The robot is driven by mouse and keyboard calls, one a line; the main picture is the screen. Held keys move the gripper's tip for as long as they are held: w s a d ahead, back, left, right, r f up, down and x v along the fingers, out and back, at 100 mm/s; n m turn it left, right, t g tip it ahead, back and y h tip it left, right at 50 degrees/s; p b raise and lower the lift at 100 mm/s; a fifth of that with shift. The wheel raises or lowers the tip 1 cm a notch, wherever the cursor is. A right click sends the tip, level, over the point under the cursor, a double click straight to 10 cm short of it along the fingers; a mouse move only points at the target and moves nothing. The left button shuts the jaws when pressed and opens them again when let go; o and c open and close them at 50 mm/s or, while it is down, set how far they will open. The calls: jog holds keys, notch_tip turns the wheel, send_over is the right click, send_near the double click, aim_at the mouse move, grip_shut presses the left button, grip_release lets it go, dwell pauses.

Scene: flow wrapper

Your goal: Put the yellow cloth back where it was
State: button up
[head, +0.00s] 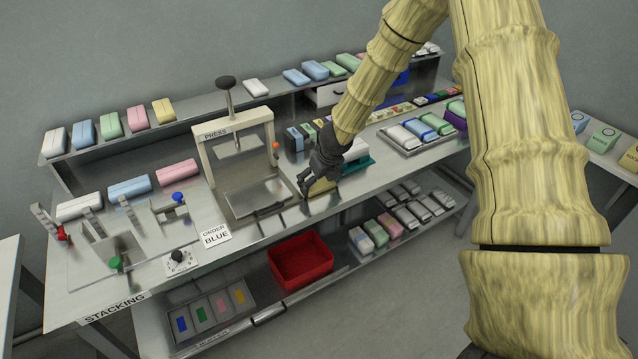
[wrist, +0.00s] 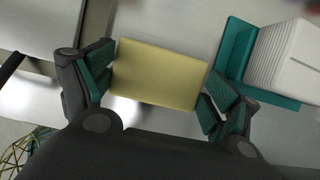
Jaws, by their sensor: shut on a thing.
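The yellow cloth (wrist: 158,75) looks like a flat folded block and lies between the two fingers of my gripper (wrist: 158,88) in the wrist view. The fingers close on its two short ends. In the head view my gripper (head: 319,184) points down just right of the press, and the cloth (head: 321,188) shows as a small yellow patch between the fingers. It is at or just above the metal bench top; I cannot tell which.
A teal base with a white ribbed block (wrist: 285,55) stands close to my right finger in the wrist view. The press (head: 236,165) stands left of my gripper. A red bin (head: 300,262) sits on the lower shelf. A tray (head: 421,143) of wrapped packs lies to the right.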

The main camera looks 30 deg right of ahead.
jog(key=shift+f, duration=0.1)
jog(key=o, duration=0.8)
jog(key=shift+c, duration=0.2)
jog(key=shift+s+r, duration=0.1)
jog(key=shift+r, duration=0.35)
jog(key=p+v, duration=0.2)
jog(key=v, duration=0.9)
jog(key=shift+s+r, duration=0.15)
jog(key=shift+s, duration=0.05)
